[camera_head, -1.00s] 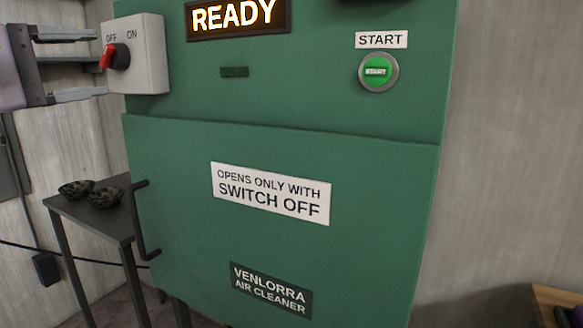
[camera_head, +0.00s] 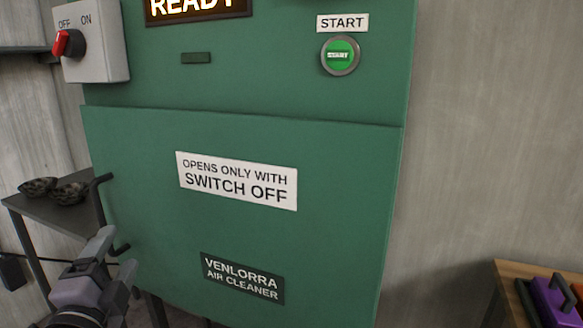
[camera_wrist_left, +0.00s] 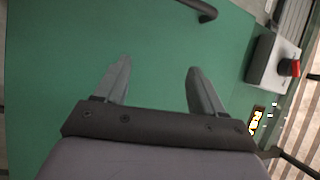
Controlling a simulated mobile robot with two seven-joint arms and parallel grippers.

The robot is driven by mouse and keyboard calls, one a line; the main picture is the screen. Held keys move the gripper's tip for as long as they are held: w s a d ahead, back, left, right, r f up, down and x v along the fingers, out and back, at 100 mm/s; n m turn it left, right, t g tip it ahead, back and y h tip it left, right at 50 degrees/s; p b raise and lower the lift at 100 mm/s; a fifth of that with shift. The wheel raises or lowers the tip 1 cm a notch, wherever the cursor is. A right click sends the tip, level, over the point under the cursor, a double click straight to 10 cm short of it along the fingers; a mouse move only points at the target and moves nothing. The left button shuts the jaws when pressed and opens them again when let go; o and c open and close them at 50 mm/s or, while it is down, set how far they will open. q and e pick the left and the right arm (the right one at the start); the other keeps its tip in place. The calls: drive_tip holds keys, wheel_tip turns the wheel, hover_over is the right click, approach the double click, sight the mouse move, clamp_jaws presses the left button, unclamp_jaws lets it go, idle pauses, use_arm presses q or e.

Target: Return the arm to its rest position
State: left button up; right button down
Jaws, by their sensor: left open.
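My left gripper (camera_head: 118,258) is at the lower left of the head view, in front of the green machine (camera_head: 240,140) and near its black door handle. In the left wrist view its two fingers (camera_wrist_left: 158,85) stand apart with nothing between them. The red switch knob (camera_head: 68,43) on the grey switch box (camera_head: 97,40) is at the upper left, well above the gripper, and points toward OFF. The lit display (camera_head: 197,8) reads READY, cut by the top edge. My right gripper is not in view.
The green START button (camera_head: 340,56) is at the upper right of the machine. The black door handle (camera_head: 106,215) sticks out at the door's left edge. A dark side table (camera_head: 50,212) holds two dark bowls. A wooden table (camera_head: 510,275) with a purple object stands at the lower right.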

use_arm(q)
drive_tip(key=s+f+n+g, duration=0.5)
drive_tip(key=f+n, duration=0.1)
drive_tip(key=f, duration=0.6)
drive_tip(key=s+d+f+n+g+h, duration=0.15)
drive_tip(key=s+f+n+g, duration=0.25)
drive_tip(key=s+f+g, duration=0.5)
drive_tip(key=s+d+f+n+g+h, duration=0.1)
drive_tip(key=s+d+f+n+g, duration=0.15)
drive_tip(key=s+f, duration=0.65)
drive_tip(key=w+d+t+p, duration=0.1)
drive_tip(key=t, duration=0.1)
drive_tip(key=w+d+f+t+h+p, duration=0.1)
drive_tip(key=t, duration=0.2)
drive_tip(key=w+d+f+t+p, duration=0.1)
drive_tip(key=t+p, duration=0.1)
drive_tip(key=shift+w+d+f+h, duration=0.15)
drive_tip(key=shift+w+f+h, duration=0.05)
drive_tip(key=shift+h, duration=0.15)
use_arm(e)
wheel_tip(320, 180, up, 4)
use_arm(q)
drive_tip(key=shift+t, duration=0.25)
